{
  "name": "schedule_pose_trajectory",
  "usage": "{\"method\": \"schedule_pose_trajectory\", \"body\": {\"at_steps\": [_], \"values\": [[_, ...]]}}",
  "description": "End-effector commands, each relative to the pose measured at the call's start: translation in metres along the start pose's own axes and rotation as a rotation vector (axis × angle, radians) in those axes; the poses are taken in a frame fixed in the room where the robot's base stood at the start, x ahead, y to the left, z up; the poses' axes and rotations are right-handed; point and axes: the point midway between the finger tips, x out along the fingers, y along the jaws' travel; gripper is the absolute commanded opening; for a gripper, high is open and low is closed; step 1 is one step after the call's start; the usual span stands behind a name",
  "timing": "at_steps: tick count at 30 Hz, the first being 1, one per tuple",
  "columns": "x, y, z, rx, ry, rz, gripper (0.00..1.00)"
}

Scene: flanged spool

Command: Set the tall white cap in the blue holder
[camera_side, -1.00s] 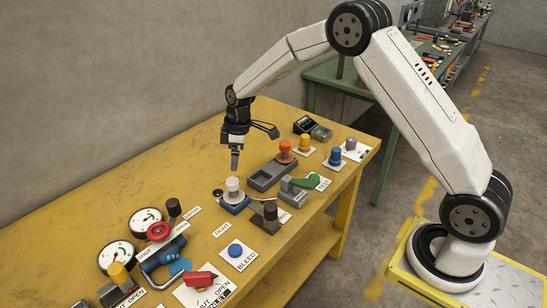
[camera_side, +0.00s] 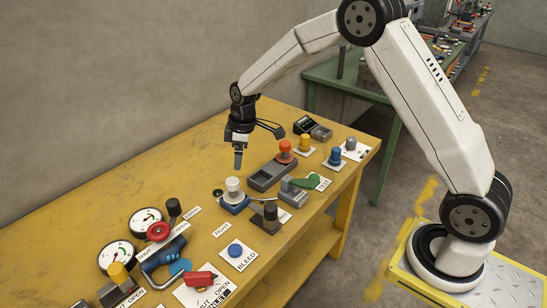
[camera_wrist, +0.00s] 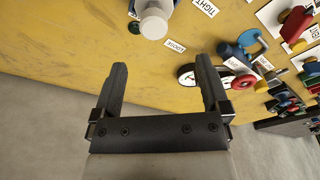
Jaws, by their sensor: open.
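The tall white cap (camera_side: 233,187) stands upright at the blue holder (camera_side: 236,207) on the yellow bench. In the wrist view the white cap (camera_wrist: 154,25) shows at the top, with a bit of blue holder (camera_wrist: 133,9) beside it. How deep the cap sits in the holder is hard to tell. My gripper (camera_side: 238,164) is above and slightly behind the cap, apart from it. In the wrist view my gripper (camera_wrist: 160,66) has its two fingers spread, with nothing between them.
A dark post (camera_side: 270,212) stands close in front. Gauges and a red valve (camera_side: 158,231) lie to the left. The bench's back left is clear.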

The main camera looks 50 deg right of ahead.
Motion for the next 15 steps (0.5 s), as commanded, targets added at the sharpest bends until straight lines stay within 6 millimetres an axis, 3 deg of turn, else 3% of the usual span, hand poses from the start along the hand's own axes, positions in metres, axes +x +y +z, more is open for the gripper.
{"method": "schedule_pose_trajectory", "body": {"at_steps": [15], "values": [[-0.043,-0.082,0.08,0.372,0.02,0.083,0.96]]}}
